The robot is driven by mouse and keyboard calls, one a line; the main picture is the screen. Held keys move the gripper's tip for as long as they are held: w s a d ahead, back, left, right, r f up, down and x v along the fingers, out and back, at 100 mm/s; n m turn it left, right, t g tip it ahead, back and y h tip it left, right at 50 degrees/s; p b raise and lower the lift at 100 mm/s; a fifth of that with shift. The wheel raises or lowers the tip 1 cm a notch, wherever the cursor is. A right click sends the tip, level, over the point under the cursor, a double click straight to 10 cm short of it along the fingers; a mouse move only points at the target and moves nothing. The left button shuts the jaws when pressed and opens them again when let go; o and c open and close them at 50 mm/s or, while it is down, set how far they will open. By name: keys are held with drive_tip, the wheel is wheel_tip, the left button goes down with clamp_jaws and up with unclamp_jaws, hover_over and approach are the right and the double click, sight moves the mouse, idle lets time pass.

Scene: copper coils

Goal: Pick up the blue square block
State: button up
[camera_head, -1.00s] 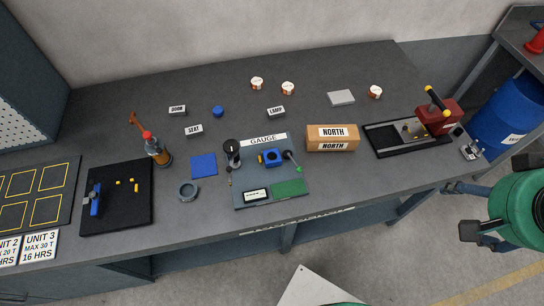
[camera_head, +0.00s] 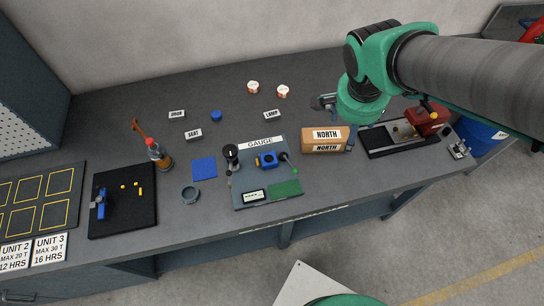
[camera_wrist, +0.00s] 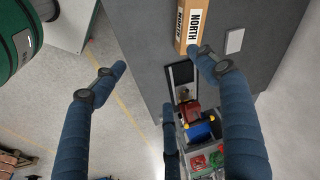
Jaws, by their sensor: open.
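A blue square block (camera_head: 267,159) with a dark round opening sits on the grey gauge plate (camera_head: 240,194), left of the NORTH box. A thin flat blue square (camera_head: 204,168) lies on the bench to the left of that plate. My gripper (camera_head: 338,124) is above the right half of the bench, over the area of the NORTH box, to the right of the blue block and apart from it. In the wrist view its blue fingers (camera_wrist: 160,66) are spread wide with nothing between them. I cannot make out the blue block in the wrist view.
The NORTH box (camera_head: 325,145) stands right of the gauge plate; it also shows in the wrist view (camera_wrist: 184,30). A red machine on a black base (camera_head: 395,145) is farther right. A dark knob post (camera_head: 231,153) and a lever (camera_head: 286,160) flank the blue block.

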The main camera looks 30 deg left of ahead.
drive_tip(key=s+a+f+p, duration=0.1)
drive_tip(key=s+a+f, duration=0.1)
drive_tip(key=a+f, duration=0.2)
drive_tip(key=s+a+f+m+p, duration=0.1)
drive_tip(key=s+a+f, duration=0.2)
drive_tip(key=a, duration=0.8)
drive_tip(key=s+a+f+h+p, duration=0.1)
drive_tip(key=s+a+f, duration=0.2)
drive_tip(key=a+f, duration=0.3)
drive_tip(key=shift+s+a+f+m+p, duration=0.15)
drive_tip(key=shift+s+a+m+p, duration=0.15)
drive_tip(key=shift+a, duration=0.75)
drive_tip(key=shift+w+f, duration=0.1)
approach(269, 159)
drive_tip(key=shift+w+d+f+b, duration=0.1)
drive_tip(key=shift+d+f+b, duration=0.2)
drive_tip(key=shift+f+b, duration=0.25)
drive_tip(key=shift+w+f, duration=0.15)
drive_tip(key=shift+f, duration=0.55)
drive_tip(key=shift+b+x, duration=0.4)
drive_tip(key=shift+x, duration=2.2)
